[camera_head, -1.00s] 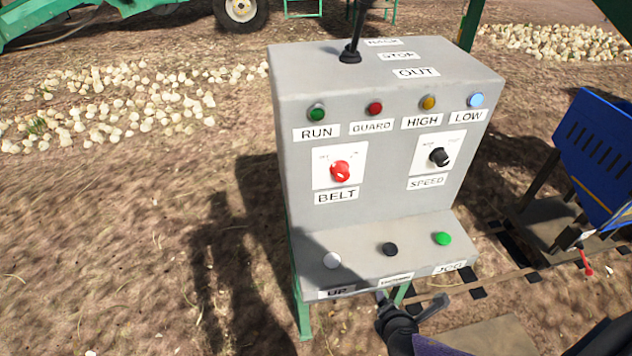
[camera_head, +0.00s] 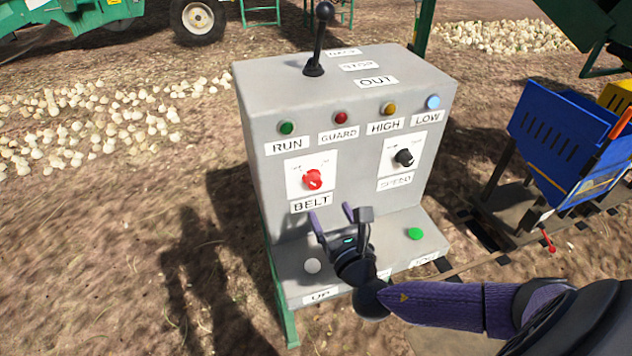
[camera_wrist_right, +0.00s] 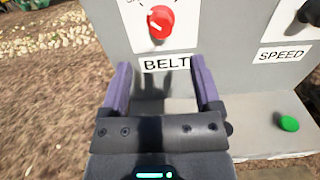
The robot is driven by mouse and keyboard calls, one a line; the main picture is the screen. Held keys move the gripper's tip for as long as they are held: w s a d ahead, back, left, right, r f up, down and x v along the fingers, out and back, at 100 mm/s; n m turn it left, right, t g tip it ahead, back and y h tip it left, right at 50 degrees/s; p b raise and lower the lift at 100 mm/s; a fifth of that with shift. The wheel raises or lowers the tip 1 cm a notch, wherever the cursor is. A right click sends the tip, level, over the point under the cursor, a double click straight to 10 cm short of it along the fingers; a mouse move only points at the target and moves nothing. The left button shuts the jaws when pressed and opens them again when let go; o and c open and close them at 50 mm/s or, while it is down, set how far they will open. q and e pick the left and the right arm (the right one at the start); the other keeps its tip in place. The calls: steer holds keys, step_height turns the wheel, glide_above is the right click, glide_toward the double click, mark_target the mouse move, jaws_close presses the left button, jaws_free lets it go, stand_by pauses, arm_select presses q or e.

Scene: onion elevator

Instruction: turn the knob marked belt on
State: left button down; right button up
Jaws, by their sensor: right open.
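The red belt knob (camera_head: 312,179) sits on a white plate on the front of the grey control box (camera_head: 350,235), above the label BELT (camera_head: 311,203). In the right wrist view the red knob (camera_wrist_right: 160,24) is beyond and above the fingertips, with the BELT label between the fingers. My right gripper (camera_head: 332,215) is open and empty, in front of the panel, below and slightly right of the knob and apart from it. It also shows in the right wrist view (camera_wrist_right: 161,75). My left gripper is not in view.
A black speed knob (camera_head: 404,157) is right of the belt knob. A black lever (camera_head: 318,40) stands on top of the box. The lower shelf has a white button (camera_head: 312,265) and a green button (camera_head: 415,233). A blue crate (camera_head: 560,140) stands to the right.

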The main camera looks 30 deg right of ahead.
mark_target(316, 185)
steer(key=b+x, duration=0.1)
steer(key=x, duration=0.3)
steer(key=b+x, duration=0.1)
steer(key=x, duration=0.3)
steer(key=shift+w+d+f, duration=0.1)
steer(key=shift+w+f, duration=0.1)
steer(key=shift+w, duration=0.05)
steer(key=shift+w+d, duration=0.1)
steer(key=shift+w, duration=0.25)
steer(key=c, duration=0.4)
jaws_close()
